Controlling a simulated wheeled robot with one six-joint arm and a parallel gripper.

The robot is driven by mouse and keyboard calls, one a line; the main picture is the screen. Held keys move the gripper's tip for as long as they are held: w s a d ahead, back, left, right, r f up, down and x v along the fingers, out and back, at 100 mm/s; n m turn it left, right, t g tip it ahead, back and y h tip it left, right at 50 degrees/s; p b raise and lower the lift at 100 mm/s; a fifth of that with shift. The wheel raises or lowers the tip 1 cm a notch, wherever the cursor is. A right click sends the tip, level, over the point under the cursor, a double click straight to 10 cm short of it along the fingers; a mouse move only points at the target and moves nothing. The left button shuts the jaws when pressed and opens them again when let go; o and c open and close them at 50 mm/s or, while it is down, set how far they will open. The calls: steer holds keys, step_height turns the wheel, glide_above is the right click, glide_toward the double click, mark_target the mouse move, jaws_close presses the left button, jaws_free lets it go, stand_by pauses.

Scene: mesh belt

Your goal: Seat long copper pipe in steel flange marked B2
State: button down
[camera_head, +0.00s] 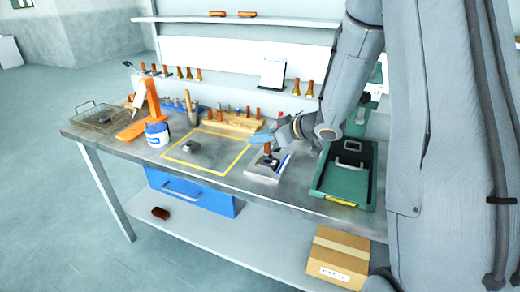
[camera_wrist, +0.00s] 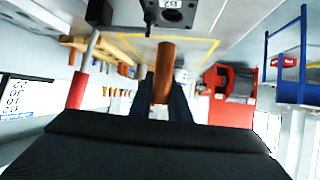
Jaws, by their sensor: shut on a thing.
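My gripper (camera_head: 268,138) is shut on a copper pipe (camera_head: 268,149) above the front middle of the workbench. The wrist view shows the pipe (camera_wrist: 165,65) between the two dark fingers, with its far end pointing toward the top of the picture. A dark block with a round opening and a white label (camera_wrist: 172,5) is at the top edge there, partly cut off. Its label is turned and hard to read. In the head view a grey steel flange piece (camera_head: 262,170) sits just below the pipe. I cannot tell whether they touch.
A small metal piece (camera_head: 190,147) lies inside a yellow outline on the bench (camera_head: 140,160). A green case (camera_head: 335,185) is close on the right. A wooden rack (camera_head: 230,121), a white tub (camera_head: 157,134), an orange stand (camera_head: 153,100) and a wire basket (camera_head: 97,118) stand leftward.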

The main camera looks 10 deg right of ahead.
steer(key=shift+f+p, duration=0.3)
steer(key=shift+f, duration=1.85)
steer(key=c, duration=1.7)
jaws_free()
steer(key=shift+o, duration=0.2)
steer(key=shift+s, duration=0.1)
steer(key=s+d+r+m+h+b, duration=0.1)
steer(key=s+d+r+m+h, duration=0.35)
steer(key=s+d+h, duration=0.4)
steer(key=s+a+f+m+g, duration=0.1)
steer(key=s+a+m+g, duration=0.1)
steer(key=s, duration=0.7)
steer(key=s+a+f+m+g, duration=0.1)
steer(key=s+g, duration=0.4)
steer(key=s, duration=0.5)
steer(key=shift+a+f+m+g, duration=0.35)
steer(key=shift+a+m, duration=0.2)
steer(key=shift+a, duration=0.55)
